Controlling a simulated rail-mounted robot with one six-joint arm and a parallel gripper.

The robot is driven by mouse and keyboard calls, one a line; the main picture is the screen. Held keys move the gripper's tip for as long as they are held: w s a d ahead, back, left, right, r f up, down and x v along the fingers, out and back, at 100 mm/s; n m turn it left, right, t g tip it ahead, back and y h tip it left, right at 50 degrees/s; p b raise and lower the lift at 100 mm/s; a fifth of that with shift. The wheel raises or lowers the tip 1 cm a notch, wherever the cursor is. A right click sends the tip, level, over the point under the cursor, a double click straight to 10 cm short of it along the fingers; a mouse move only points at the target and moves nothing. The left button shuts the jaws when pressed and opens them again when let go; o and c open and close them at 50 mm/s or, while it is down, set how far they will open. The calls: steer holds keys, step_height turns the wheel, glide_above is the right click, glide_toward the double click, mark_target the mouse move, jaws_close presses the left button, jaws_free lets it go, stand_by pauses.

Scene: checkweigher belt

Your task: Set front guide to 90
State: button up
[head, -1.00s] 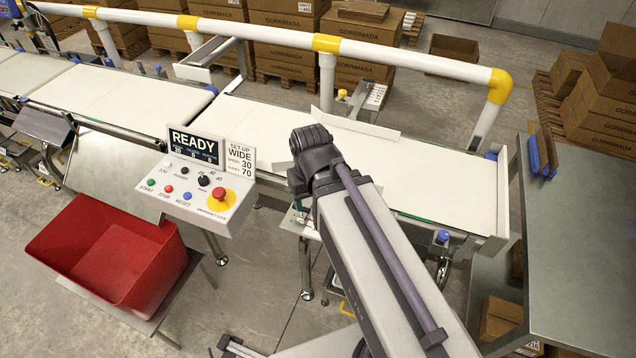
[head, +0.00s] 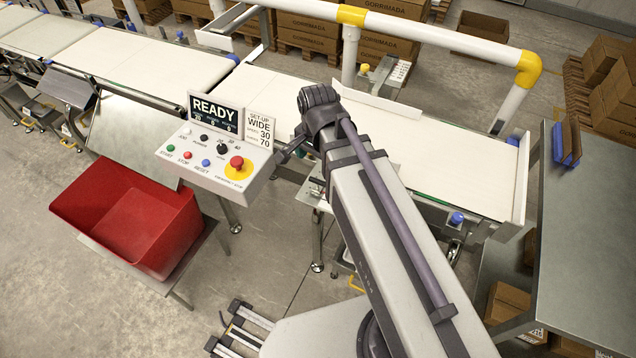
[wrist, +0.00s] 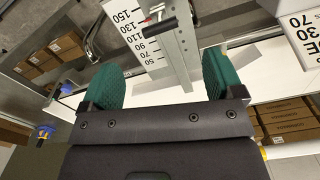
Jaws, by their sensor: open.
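In the wrist view my gripper (wrist: 160,78) is open, with a green pad on each side and nothing held between them. A white scale plate (wrist: 157,50), numbered from 150 down to 50, stands ahead between the pads. A grey metal bar (wrist: 178,45) runs beside the scale, with a small red mark near its upper numbers. The exact reading cannot be told. In the head view my arm hides most of the front guide area at the belt's near edge, and the gripper's fingers are not clear there.
The control panel (head: 220,160) shows READY, left of my arm. The set-up card (head: 259,130) reads WIDE, 30 and 70. The white belt (head: 450,160) runs behind my arm, with a white and yellow rail (head: 430,30) beyond. A red bin (head: 130,225) stands at left.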

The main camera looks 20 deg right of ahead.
mark_target(318, 180)
step_height(318, 180, down, 10)
steer(key=b, duration=0.9)
steer(key=shift+r, duration=0.1)
